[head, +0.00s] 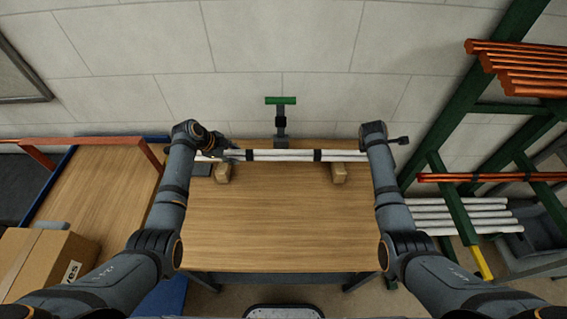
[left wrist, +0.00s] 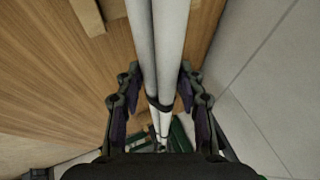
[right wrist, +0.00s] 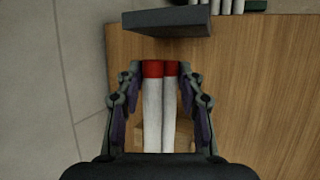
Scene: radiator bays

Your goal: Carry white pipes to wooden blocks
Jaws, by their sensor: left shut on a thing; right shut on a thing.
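Two white pipes (head: 285,155), bound with dark bands, lie level across the far part of the wooden table. My left gripper (head: 226,153) is shut on them near their left end; in the left wrist view (left wrist: 160,70) they run between its fingers. My right gripper (right wrist: 160,70) is shut on them near their red-tipped ends; the arm hides it in the head view. One wooden block (head: 222,174) is near the left end and another wooden block (head: 338,173) near the right, both just in front of the pipes. Whether pipes and blocks touch, I cannot tell.
A green-topped stand (head: 281,101) rises behind the table. A rack at right holds white pipes (head: 460,215) and orange pipes (head: 520,70). A cardboard box (head: 45,262) sits at left. A dark grey block (right wrist: 167,22) shows in the right wrist view. The table's middle (head: 280,225) is clear.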

